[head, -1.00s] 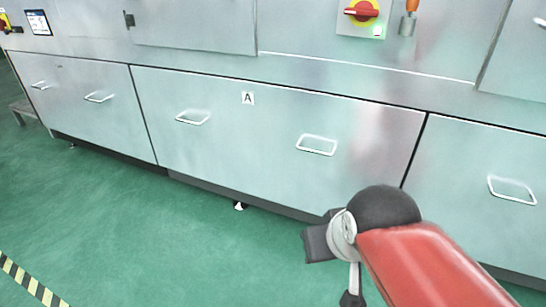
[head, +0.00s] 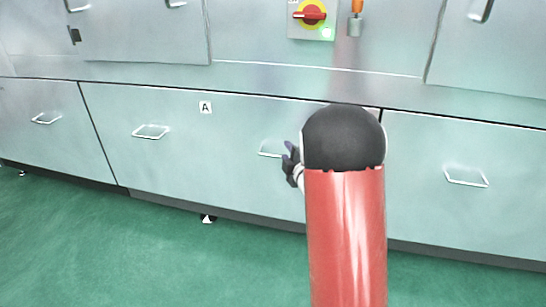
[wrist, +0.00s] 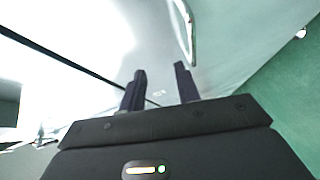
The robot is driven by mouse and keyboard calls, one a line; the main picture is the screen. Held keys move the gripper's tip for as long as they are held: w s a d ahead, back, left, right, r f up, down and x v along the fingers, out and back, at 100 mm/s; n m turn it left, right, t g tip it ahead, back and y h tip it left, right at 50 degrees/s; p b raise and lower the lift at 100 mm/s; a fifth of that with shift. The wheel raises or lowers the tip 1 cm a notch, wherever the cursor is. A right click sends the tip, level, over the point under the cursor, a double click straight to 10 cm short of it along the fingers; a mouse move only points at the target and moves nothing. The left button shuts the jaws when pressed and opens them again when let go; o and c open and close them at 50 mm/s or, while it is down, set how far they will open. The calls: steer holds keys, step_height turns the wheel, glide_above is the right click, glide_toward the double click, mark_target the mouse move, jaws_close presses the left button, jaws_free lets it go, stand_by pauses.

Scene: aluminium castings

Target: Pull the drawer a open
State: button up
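Drawer A (head: 220,165) is a wide brushed-metal front with a small "A" label (head: 205,107). It looks closed, its face in line with its neighbours. It has a left loop handle (head: 150,131) and a right loop handle (head: 268,154). My gripper (head: 289,160) is at the right handle's right end in the head view, partly hidden behind my arm. In the wrist view my gripper (wrist: 160,68) is open, its two dark fingers apart with nothing between them. A loop handle (wrist: 192,45) shows ahead, near the right finger and not between the fingers.
Further metal fronts with handles flank it, one on the left (head: 45,125) and one on the right (head: 465,190). Above is a panel with a red rotary switch (head: 312,14). The green floor (head: 120,255) in front is clear.

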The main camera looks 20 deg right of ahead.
mark_target(275, 156)
step_height(275, 156, down, 7)
steer(key=n+t+y, duration=0.2)
steer(key=n+y, duration=0.2)
steer(key=n, duration=0.2)
steer(key=p+x, duration=0.1)
steer(key=x, duration=0.7)
steer(key=shift+w, duration=0.15)
steer(key=shift+c, duration=0.2)
jaws_close()
